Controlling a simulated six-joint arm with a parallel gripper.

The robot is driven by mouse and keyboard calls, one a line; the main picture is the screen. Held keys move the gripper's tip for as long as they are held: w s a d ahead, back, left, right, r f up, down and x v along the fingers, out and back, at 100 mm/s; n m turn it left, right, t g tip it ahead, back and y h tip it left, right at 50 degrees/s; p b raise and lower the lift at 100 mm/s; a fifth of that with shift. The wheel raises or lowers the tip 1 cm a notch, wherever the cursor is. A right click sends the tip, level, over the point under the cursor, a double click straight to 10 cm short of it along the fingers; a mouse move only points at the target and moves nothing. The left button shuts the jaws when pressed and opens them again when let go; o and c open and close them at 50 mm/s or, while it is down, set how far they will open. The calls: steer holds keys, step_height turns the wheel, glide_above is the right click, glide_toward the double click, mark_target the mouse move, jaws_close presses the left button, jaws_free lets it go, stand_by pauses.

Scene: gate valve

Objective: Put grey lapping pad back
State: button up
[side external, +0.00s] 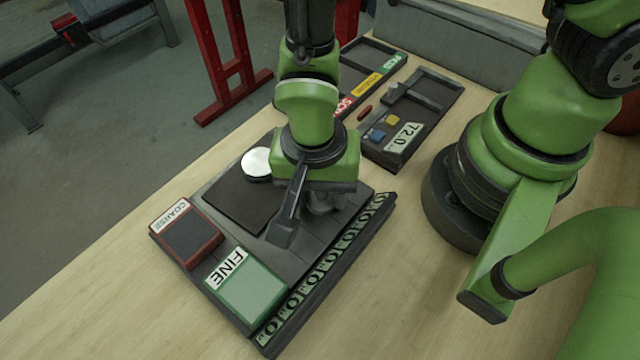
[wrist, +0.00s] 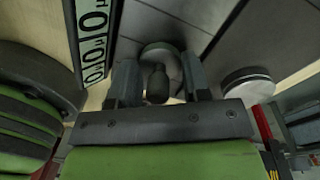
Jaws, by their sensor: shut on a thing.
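My gripper (side external: 304,216) is over the right part of the dark work board (side external: 215,187). In the wrist view my gripper (wrist: 158,78) has its two fingers on either side of a dark knob. The knob stands on a round grey piece (wrist: 160,52), which looks like the grey lapping pad. My gripper is shut on it. In the side view the arm and fingers mostly hide this piece, and I cannot tell whether it touches the board. A white-topped disc (side external: 257,163) sits at the board's back edge; it also shows in the wrist view (wrist: 247,86).
A red-framed COARSE tray (side external: 186,234) and a green FINE block (side external: 247,287) are at the front left. A strip of repeated labels (side external: 325,270) runs along the board's right edge.

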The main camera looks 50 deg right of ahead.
steer(key=shift+f, duration=0.1)
steer(key=o, duration=1)
steer(key=shift+o, duration=0.2)
step_height(320, 180, up, 12)
steer(key=shift+w+a+r, duration=0.15)
steer(key=shift+w+r, duration=0.05)
steer(key=shift+w, duration=0.15)
steer(key=s+d+r+n+t+y, duration=0.1)
steer(key=s+d+r+n+t, duration=0.1)
steer(key=d+r, duration=0.5)
steer(key=s+d+r+n+t+y, duration=0.1)
steer(key=s+d+r+n+t, duration=0.1)
steer(key=d+r+n+t, duration=0.3)
steer(key=shift+d+r+t, duration=0.5)
steer(key=shift+d+r, duration=0.45)
steer(key=shift+r, duration=0.95)
steer(key=shift+s, duration=0.1)
